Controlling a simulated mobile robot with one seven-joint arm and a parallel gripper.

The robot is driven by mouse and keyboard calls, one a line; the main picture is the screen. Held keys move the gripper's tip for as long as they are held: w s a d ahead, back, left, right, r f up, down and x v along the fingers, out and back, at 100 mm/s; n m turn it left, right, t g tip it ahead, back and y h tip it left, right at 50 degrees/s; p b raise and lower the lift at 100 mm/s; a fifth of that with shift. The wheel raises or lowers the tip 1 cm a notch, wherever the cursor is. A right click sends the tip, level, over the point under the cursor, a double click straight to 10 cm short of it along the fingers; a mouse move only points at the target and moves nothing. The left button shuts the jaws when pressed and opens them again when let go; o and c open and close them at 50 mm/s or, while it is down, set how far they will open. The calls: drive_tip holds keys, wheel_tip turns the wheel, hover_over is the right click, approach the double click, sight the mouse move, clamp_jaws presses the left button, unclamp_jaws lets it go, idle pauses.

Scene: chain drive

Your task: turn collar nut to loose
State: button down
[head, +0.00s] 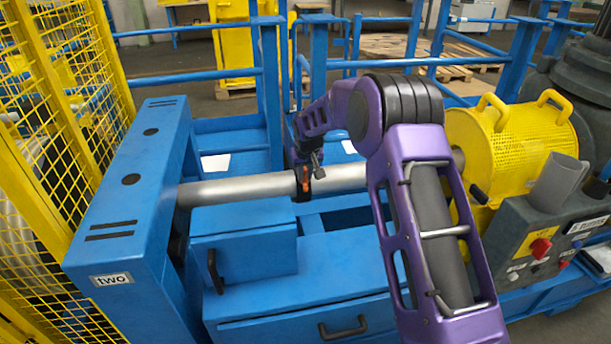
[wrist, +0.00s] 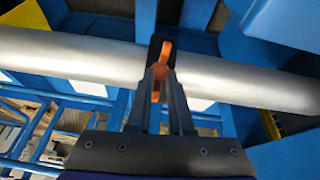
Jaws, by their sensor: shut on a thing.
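A horizontal silver shaft (head: 235,189) runs from the blue housing toward the yellow guard. The collar nut, a narrow dark ring with an orange part (wrist: 165,48), sits around the shaft. The shaft (wrist: 70,52) crosses that view from side to side. The fingers hide part of the nut, and no loose or tight mark can be read.
The blue housing (head: 130,185) labelled "two" and yellow mesh fence (head: 65,90) stand at left. A yellow perforated guard (head: 515,140) and grey control box (head: 540,235) with red knobs stand at right. A blue box with a handle (head: 243,245) lies below the shaft; blue rails stand behind.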

drive_tip(key=n, duration=0.1)
drive_tip(key=n+h+b, duration=0.1)
drive_tip(key=f+n+b, duration=0.1)
drive_tip(key=shift+s+a+n+t+h, duration=0.2)
drive_tip(key=shift+s+n+t+h, duration=0.1)
drive_tip(key=shift+t, duration=0.1)
drive_tip(key=n+t+h+b, duration=0.1)
drive_tip(key=n+b, duration=0.2)
drive_tip(key=n, duration=0.1)
drive_tip(key=shift+s+a+f+b, duration=0.1)
drive_tip(key=shift+a+b, duration=0.05)
drive_tip(key=shift+b, duration=0.15)
drive_tip(key=n+t+b, duration=0.1)
drive_tip(key=n+b, duration=0.1)
drive_tip(key=n, duration=0.1)
drive_tip(key=shift+s+h, duration=0.15)
drive_tip(key=shift+h, duration=0.25)
drive_tip(key=shift+s+n+t, duration=0.1)
drive_tip(key=shift+n+t, duration=0.8)
drive_tip(key=shift+n, duration=0.9)
drive_tip(key=c, duration=1)
unclamp_jaws()
drive_tip(key=shift+o, duration=1)
drive_tip(key=shift+a+f, duration=0.1)
